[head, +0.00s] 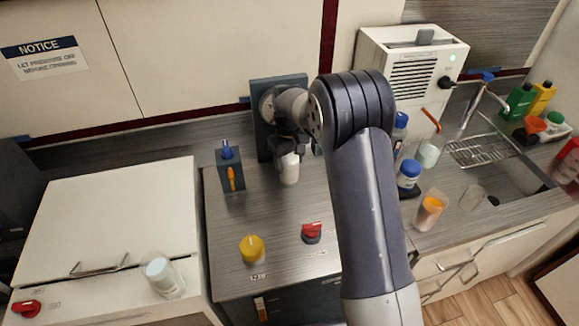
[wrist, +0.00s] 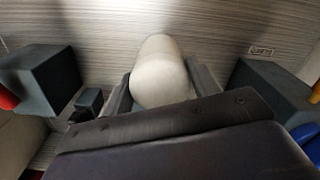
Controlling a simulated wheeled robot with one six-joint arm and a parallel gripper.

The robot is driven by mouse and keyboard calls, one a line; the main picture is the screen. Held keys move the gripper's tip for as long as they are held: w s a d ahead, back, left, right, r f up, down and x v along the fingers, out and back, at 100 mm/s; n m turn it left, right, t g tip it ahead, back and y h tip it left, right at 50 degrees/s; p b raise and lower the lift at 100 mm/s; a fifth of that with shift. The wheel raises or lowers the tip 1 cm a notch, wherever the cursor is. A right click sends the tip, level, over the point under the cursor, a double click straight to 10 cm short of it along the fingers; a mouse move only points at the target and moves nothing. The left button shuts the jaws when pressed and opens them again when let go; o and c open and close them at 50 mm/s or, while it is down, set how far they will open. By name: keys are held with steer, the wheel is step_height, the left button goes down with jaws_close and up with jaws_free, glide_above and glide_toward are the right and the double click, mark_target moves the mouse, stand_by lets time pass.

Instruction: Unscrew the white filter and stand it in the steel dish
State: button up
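The white filter (head: 289,170) is a rounded white cylinder in front of the dark upright panel (head: 262,118). My gripper (head: 290,146) is at its upper part in the head view. In the wrist view the filter (wrist: 160,72) lies between the two dark fingers of my gripper (wrist: 163,92), which press close along both sides. The gripper looks shut on it. Whether the filter is still joined to its mount is hidden. I cannot make out a steel dish in either view; my arm covers part of the counter.
A dark block with an orange handle (head: 230,172) stands left of the filter. A yellow knob (head: 252,249) and a red knob (head: 311,232) are nearer on the counter. Bottles and cups, including a blue-capped jar (head: 409,174), crowd the right, beside a sink with a wire rack (head: 480,151).

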steer(key=shift+o, duration=1.4)
steer(key=m, duration=1.3)
steer(key=shift+m, duration=0.3)
steer(key=m, duration=0.4)
steer(key=shift+m, duration=0.4)
steer(key=shift+c, duration=0.3)
